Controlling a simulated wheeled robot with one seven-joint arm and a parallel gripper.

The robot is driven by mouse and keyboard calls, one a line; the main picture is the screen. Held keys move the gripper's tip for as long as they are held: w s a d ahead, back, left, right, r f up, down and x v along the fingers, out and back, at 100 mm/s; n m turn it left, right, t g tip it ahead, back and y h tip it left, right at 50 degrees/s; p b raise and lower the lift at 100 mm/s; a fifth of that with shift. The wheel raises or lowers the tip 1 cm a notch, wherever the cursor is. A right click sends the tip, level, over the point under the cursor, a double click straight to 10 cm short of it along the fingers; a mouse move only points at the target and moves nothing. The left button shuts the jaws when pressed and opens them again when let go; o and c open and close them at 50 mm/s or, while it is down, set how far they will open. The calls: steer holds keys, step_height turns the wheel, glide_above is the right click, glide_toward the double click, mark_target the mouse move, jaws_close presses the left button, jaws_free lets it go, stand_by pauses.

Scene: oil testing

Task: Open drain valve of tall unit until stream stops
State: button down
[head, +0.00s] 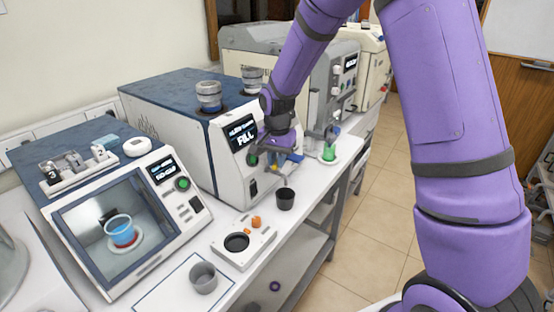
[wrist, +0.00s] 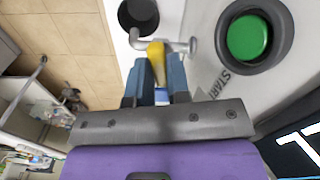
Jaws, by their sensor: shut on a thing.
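The tall unit (head: 165,130) is a white box with a dark blue top, and its screen (head: 241,133) shows "FILL". Its drain valve has a yellow handle (wrist: 156,52) on a metal spout (wrist: 180,45). My gripper (head: 284,160) is at the unit's front. In the wrist view my gripper (wrist: 158,72) has its blue fingers shut on the yellow handle. A dark cup (head: 285,198) stands on the bench below the valve; it also shows beyond the spout in the wrist view (wrist: 138,14). I cannot make out a stream.
A green START button (wrist: 248,38) is close beside the valve. A grey cup (head: 203,277) and a white plate device (head: 240,258) sit in front.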

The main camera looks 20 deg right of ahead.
steer(key=n, duration=0.4)
steer(key=shift+n, duration=0.3)
steer(key=n, duration=0.3)
steer(key=shift+n, duration=0.4)
steer(key=n, duration=0.6)
steer(key=shift+n, duration=0.4)
steer(key=c, duration=1.1)
jaws_free()
step_height(320, 180, up, 11)
steer(key=shift+f, duration=0.1)
